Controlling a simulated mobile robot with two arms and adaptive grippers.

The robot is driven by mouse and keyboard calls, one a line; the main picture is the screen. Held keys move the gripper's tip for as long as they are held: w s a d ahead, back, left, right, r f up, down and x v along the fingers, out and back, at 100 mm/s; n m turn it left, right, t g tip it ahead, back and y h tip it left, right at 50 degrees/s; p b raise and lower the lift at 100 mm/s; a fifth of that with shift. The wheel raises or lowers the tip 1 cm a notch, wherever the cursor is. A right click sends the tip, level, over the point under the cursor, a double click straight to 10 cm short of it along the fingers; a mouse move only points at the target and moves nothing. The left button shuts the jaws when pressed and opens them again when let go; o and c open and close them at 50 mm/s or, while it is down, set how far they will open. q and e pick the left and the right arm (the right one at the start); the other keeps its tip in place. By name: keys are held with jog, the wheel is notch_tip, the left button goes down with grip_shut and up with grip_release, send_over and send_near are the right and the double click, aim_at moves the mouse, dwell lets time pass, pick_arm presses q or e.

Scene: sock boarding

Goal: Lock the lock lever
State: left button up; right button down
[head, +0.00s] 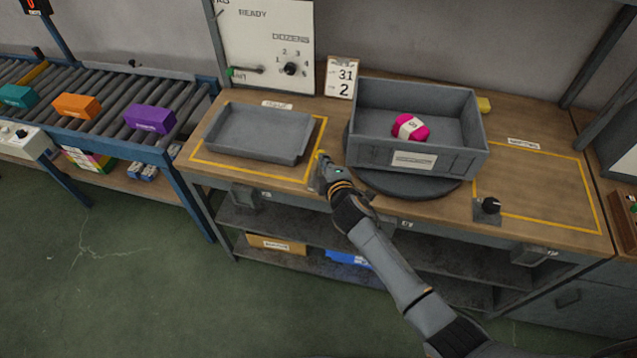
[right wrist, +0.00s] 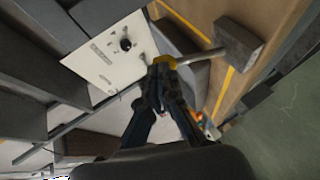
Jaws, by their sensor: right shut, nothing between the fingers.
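A lever with a yellow grip (head: 321,154) stands at the front of the workbench, between the grey tray and the round turntable. In the right wrist view its grey rod (right wrist: 205,55) runs to a grey block (right wrist: 240,44). My right gripper (head: 323,168) is at the lever and partly hides it in the head view. In the right wrist view my right gripper's fingertips (right wrist: 163,66) are together beside the yellow end, with nothing between them. I cannot tell whether they touch it. My left gripper is in neither view.
A grey bin (head: 370,148) with a pink yarn-like bundle (head: 408,127) sits on the turntable (head: 400,184). A shallow grey tray (head: 258,133) lies left. A black knob (head: 491,205) stands right. A panel (head: 268,40) is behind; a roller conveyor (head: 100,95) is far left.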

jog(key=shift+w+d, duration=0.1)
jog(key=shift+w, duration=0.45)
jog(key=shift+w+d, duration=0.1)
jog(key=shift+r, duration=0.1)
